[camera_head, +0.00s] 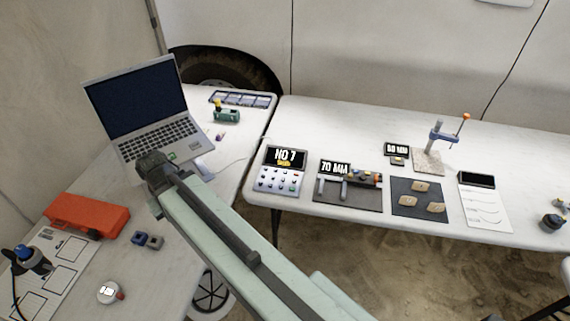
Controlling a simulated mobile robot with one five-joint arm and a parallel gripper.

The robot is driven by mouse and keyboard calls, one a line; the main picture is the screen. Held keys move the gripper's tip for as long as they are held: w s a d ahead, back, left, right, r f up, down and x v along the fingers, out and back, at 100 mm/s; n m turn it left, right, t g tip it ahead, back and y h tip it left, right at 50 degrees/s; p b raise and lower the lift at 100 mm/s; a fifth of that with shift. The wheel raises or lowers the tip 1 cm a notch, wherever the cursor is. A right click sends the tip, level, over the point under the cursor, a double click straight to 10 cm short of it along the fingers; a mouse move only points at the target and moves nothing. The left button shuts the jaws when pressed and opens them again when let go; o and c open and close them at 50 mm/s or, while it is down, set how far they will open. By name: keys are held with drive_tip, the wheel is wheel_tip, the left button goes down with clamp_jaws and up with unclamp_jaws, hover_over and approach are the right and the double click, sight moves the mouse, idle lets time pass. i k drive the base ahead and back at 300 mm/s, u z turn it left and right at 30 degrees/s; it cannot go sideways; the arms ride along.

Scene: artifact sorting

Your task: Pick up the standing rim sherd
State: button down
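Three tan sherds lie in the right half of the view on a dark mat (400,210). One sherd (421,186) is at the back, one (410,201) at the front left, and one (436,208) at the front right. At this size I cannot tell which of them stands on edge or has a rim. My pale green arm crosses the lower middle, ending in a dark joint in front of the laptop, far left of the sherds. No gripper fingers show.
Left of the mat are a display-and-button panel (280,179) and a measuring board (345,200). A clamp stand (437,135) is behind; a white curve sheet (487,215) is to the right. A laptop (140,95) and red case (90,214) occupy the left table.

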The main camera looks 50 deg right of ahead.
sight(405, 201)
drive_tip(key=z, duration=1.85)
drive_tip(key=k, duration=0.9)
drive_tip(key=z, duration=0.5)
drive_tip(key=i, duration=0.95)
drive_tip(key=z, duration=0.1)
